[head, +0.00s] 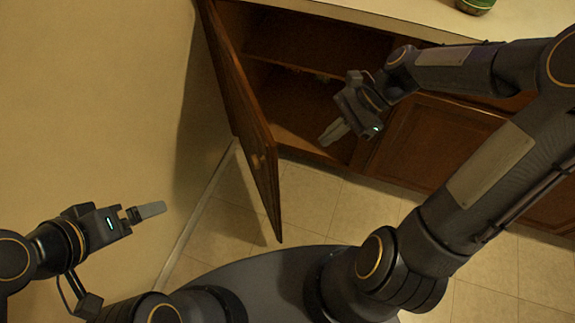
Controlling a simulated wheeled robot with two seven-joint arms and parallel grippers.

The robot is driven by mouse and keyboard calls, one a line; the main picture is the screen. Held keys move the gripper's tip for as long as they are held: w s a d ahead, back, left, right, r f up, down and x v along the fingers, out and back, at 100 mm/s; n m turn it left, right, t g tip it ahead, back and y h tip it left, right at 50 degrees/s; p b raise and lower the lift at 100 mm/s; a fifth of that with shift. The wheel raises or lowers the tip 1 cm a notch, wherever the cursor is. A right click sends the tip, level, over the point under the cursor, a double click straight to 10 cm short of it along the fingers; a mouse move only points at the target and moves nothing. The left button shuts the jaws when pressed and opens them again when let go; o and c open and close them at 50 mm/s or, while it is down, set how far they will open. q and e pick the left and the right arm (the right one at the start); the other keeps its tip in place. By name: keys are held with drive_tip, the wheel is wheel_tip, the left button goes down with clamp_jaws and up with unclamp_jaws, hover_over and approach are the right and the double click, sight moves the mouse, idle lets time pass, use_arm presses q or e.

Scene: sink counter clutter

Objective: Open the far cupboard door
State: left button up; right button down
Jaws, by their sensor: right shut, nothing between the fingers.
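The far cupboard door (243,110) is brown wood and stands swung open toward the left wall, with a small round knob (256,161) near its free edge. The cupboard interior (300,95) behind it shows a shelf and looks mostly dark. My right gripper (332,134) is shut and empty in front of the cupboard opening, to the right of the door and apart from it. My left gripper (150,211) is at the lower left, near the wall and away from the door; its fingers overlap in this view, so I cannot tell its opening.
A closed cupboard door (432,140) is to the right of the opening. The pale countertop (390,14) runs above, with a green object (475,5) at the top edge. The beige wall (95,100) bounds the left. Tiled floor (325,205) lies clear below.

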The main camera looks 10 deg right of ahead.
drive_tip(key=s+a+f+b, duration=0.1)
drive_tip(key=a+f+b, duration=0.1)
drive_tip(key=a+f, duration=0.4)
drive_tip(key=a, duration=0.4)
drive_tip(key=shift+s, duration=0.2)
drive_tip(key=shift+a, duration=0.1)
